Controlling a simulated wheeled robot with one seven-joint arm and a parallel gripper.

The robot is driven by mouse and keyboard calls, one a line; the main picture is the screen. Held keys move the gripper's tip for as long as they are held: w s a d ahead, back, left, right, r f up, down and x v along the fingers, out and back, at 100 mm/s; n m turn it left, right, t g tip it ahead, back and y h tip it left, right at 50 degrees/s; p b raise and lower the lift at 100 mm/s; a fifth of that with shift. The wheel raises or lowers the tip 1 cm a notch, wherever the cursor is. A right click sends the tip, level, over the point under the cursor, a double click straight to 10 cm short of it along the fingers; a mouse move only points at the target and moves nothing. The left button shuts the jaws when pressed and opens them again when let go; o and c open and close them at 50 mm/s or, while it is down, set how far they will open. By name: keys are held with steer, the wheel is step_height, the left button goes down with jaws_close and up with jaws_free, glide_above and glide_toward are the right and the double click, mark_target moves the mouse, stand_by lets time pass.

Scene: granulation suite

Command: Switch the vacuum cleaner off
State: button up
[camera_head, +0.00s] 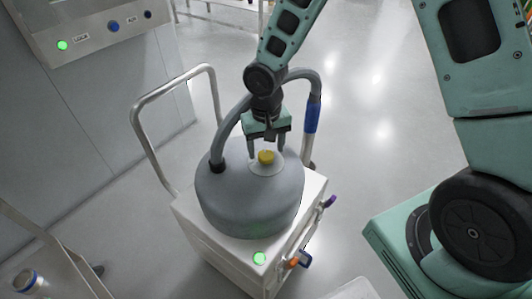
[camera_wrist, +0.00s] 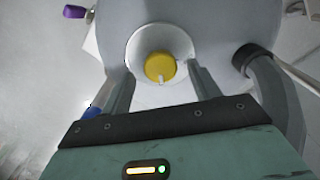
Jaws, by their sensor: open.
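The vacuum cleaner (camera_head: 235,205) is a grey drum on a white wheeled cart. A yellow knob (camera_head: 266,157) sits on a pale round plate on top of the drum. A green light (camera_head: 259,258) glows on the cart's front. My gripper (camera_head: 265,146) is open above the drum, its fingers pointing down beside the knob. In the wrist view its two fingers (camera_wrist: 162,92) stand either side of and below the knob, apart from it. Nothing is held.
A grey hose (camera_head: 232,122) arches from the drum behind my gripper to a blue-gripped wand (camera_head: 312,115). A metal handle (camera_head: 148,98) rises at the cart's left. A panel with a green light (camera_head: 63,45) is at upper left. Open floor lies behind.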

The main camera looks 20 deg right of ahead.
steer(key=shift+f, duration=0.85)
steer(key=shift+c, duration=0.3)
steer(key=c, duration=0.9)
